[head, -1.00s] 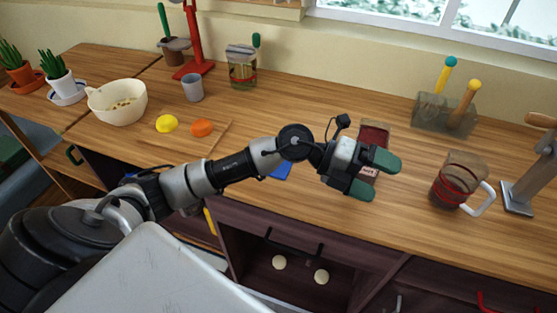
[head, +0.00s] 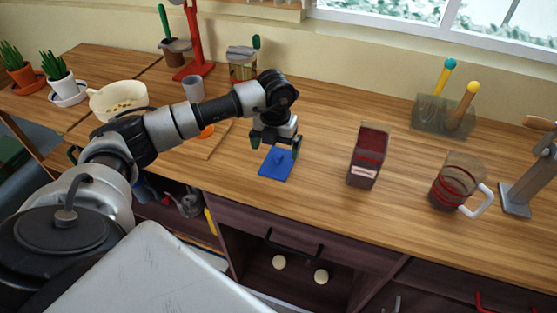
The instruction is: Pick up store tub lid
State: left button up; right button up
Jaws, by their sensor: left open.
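The blue square lid (head: 275,166) lies flat on the wooden counter and has a small knob on top. My left gripper (head: 276,145) points down just above the lid, open, with its green-tipped fingers apart at the lid's far side. I cannot tell whether the fingers touch the lid. A dark red tub (head: 367,158) with a pale label stands upright to the right of the lid, apart from it. My right gripper is not in view.
A jug with a white handle (head: 459,184) and a grey metal stand (head: 521,184) are at the right. A holder with coloured-knob utensils (head: 443,117) stands behind. A cream colander (head: 117,101) and grey cup (head: 193,88) are left. Counter between lid and tub is clear.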

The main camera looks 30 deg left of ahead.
aim_at(277, 159)
pick_arm(q)
jog(key=shift+f+p, duration=0.3)
jog(key=shift+f, duration=0.3)
notch_tip(277, 159, down, 4)
jog(key=shift+w+d+r+p, duration=0.1)
jog(key=shift+d+r+p, duration=0.1)
jog(key=shift+p, duration=0.45)
jog(key=shift+a+f, duration=0.1)
jog(key=shift+f, duration=0.35)
jog(key=shift+c, duration=0.2)
jog(key=c, duration=0.7)
jog(key=shift+c, duration=0.2)
jog(key=shift+r, duration=0.1)
